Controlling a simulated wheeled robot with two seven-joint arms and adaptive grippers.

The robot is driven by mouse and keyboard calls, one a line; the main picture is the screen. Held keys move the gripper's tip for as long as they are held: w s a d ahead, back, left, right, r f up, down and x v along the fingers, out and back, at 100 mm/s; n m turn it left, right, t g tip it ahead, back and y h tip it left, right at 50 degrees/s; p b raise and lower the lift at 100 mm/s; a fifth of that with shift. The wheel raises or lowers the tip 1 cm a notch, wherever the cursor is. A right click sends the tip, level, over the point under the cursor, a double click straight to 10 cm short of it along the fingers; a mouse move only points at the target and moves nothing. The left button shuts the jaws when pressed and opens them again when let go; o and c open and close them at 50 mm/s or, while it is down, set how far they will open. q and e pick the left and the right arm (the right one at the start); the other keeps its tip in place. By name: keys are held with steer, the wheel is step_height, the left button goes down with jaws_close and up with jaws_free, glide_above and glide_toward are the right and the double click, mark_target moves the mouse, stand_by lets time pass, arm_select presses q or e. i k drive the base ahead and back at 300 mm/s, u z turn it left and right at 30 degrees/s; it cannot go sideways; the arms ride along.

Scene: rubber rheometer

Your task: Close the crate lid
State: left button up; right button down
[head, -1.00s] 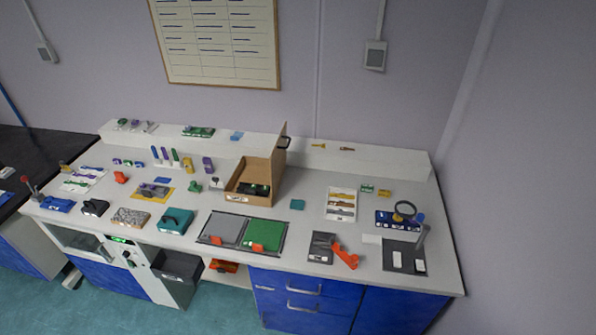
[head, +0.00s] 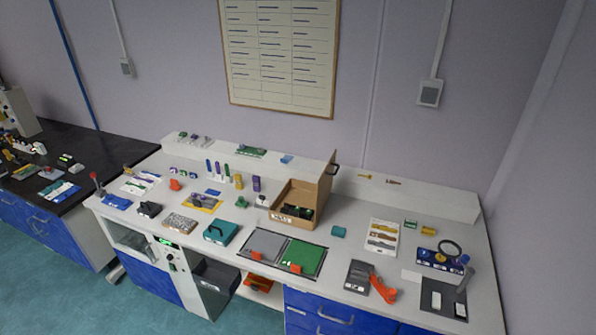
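The wooden crate (head: 297,220) stands open on the white bench, left of the bench's middle line. Its lid (head: 327,182) is raised upright on the crate's right side, with a dark handle near its top. Dark and green items lie inside the crate, too small to tell apart. A white label is on the crate's front. Neither of my grippers is in view.
A grey and green mat (head: 302,258) lies in front of the crate. A teal case (head: 221,232) stands at its left, and a small teal block (head: 338,231) at its right. A raised ledge (head: 420,197) runs behind. An orange tool (head: 383,288) lies front right.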

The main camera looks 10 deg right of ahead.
mark_target(325, 183)
steer(key=u, duration=0.25)
steer(key=i, duration=0.85)
steer(key=z, duration=0.65)
